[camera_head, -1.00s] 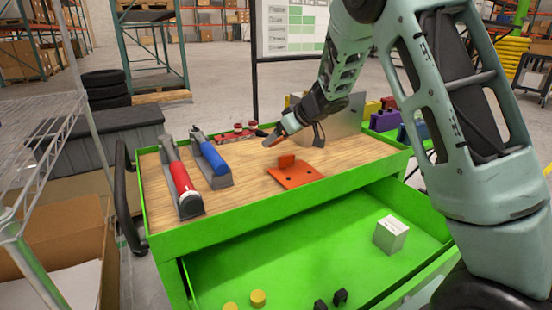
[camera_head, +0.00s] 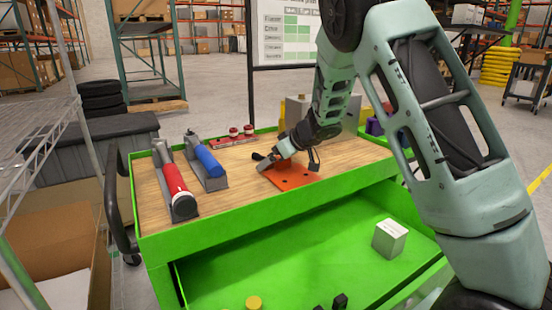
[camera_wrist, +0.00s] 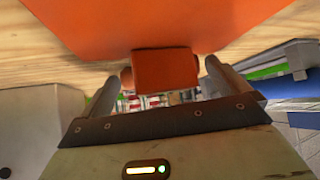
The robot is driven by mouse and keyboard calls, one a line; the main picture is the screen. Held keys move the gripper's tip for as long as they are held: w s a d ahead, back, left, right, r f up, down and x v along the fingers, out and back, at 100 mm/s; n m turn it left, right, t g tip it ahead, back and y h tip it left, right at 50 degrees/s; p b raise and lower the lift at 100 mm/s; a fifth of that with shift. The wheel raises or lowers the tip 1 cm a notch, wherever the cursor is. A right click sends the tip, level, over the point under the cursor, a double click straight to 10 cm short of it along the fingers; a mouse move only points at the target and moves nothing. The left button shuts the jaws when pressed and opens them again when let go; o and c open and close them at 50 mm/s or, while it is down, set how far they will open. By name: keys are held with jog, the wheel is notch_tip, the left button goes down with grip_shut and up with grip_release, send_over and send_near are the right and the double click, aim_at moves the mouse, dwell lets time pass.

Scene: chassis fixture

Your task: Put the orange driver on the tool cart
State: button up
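An orange plate (camera_head: 292,178) with two dark holes lies on the wooden top of the green tool cart (camera_head: 240,214). In the wrist view, its flat orange surface (camera_wrist: 160,22) fills the top. An orange block (camera_wrist: 165,68) shows between my fingers, with a small orange rounded part (camera_wrist: 126,78) behind its left edge. My gripper (camera_head: 277,156) is low over the plate's far left side. In the wrist view, my fingers (camera_wrist: 162,78) stand apart with gaps beside the block. A dark tip (camera_head: 259,156) shows left of my gripper. I cannot clearly make out a whole orange driver.
A red driver (camera_head: 176,185) and a blue driver (camera_head: 208,160) lie in grey holders at the cart's left. Red parts (camera_head: 234,135) stand behind. A white-grey block (camera_head: 390,238) sits in the open green drawer. Bare wood lies between the blue driver and the plate.

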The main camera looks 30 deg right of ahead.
jog(key=shift+r, duration=0.25)
jog(key=p+v, duration=0.4)
jog(key=v, duration=0.8)
jog(key=s+a+h, duration=0.1)
jog(key=s+a, duration=0.2)
jog(key=a, duration=0.6)
jog(key=s+a+h, duration=0.1)
jog(key=s+a, duration=0.1)
jog(key=a, duration=0.6)
jog(key=s+a+f+n+g, duration=0.1)
jog(key=s+a+g, duration=0.2)
jog(key=s, duration=0.6)
jog(key=s+a+f+n+g, duration=0.1)
jog(key=s+a, duration=0.3)
jog(key=s, duration=0.6)
jog(key=s+a+f+n+g, duration=0.1)
jog(key=s+a+g, duration=0.3)
jog(key=s, duration=0.6)
jog(key=shift+a+f+g+h, duration=0.3)
jog(key=shift+f+h, duration=0.1)
jog(key=shift+f, duration=0.15)
